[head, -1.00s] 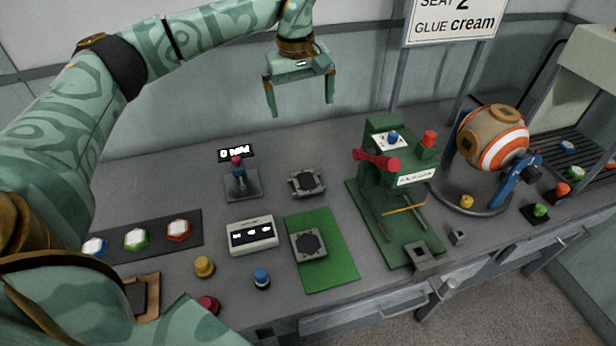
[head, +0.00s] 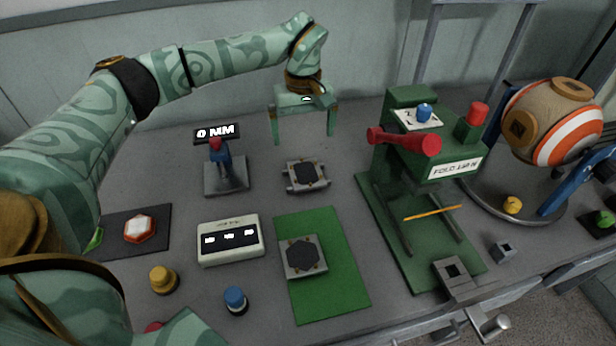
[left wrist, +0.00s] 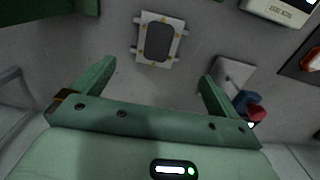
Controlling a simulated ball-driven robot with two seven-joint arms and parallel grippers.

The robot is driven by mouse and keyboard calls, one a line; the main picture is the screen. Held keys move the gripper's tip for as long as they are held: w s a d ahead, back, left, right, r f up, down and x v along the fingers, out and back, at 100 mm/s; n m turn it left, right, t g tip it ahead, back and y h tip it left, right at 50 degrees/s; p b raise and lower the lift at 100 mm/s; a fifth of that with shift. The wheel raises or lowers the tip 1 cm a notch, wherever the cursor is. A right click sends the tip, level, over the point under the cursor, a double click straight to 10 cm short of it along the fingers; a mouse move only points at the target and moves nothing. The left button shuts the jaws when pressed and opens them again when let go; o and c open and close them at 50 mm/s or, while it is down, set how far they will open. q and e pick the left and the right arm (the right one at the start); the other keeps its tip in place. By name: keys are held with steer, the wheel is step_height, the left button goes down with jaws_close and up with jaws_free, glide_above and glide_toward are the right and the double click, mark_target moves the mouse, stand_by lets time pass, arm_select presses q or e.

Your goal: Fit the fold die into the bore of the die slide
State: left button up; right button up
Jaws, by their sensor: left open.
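The die slide (head: 456,277) is a grey block with a square bore, at the front end of the green press (head: 426,165). A small grey block (head: 503,251), which looks like the fold die, stands on the table just right of the slide, apart from it. My left gripper (head: 303,139) is open and empty, fingers pointing down, behind a grey plate with a dark pad (head: 306,175). It is far to the left of the die and slide. In the left wrist view the open fingers (left wrist: 155,82) show with that plate ahead of them. My right gripper is not in view.
A joystick-like lever (head: 220,165), a white box with displays (head: 229,240) and a green mat (head: 340,290) with a second plate (head: 303,257) are left of the press. A striped ball (head: 550,120) stands right of it. The press's red handle (head: 405,140) juts left.

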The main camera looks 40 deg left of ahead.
arm_select(q)
steer(key=b, duration=0.2)
glide_above(306, 173)
steer(key=f, duration=0.6)
steer(key=shift+a+f, duration=0.2)
steer(key=shift+f, duration=0.05)
steer(key=f, duration=0.1)
steer(key=f+b, duration=0.1)
steer(key=f, duration=0.1)
steer(key=f+b, duration=0.1)
steer(key=f, duration=0.1)
steer(key=shift+d, duration=0.25)
steer(key=shift+f+b, duration=0.3)
steer(key=shift+f, duration=0.2)
steer(key=shift+r, duration=0.1)
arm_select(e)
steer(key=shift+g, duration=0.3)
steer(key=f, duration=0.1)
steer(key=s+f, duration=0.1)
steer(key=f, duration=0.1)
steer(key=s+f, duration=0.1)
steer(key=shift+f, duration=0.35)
arm_select(q)
steer(key=c, duration=1.2)
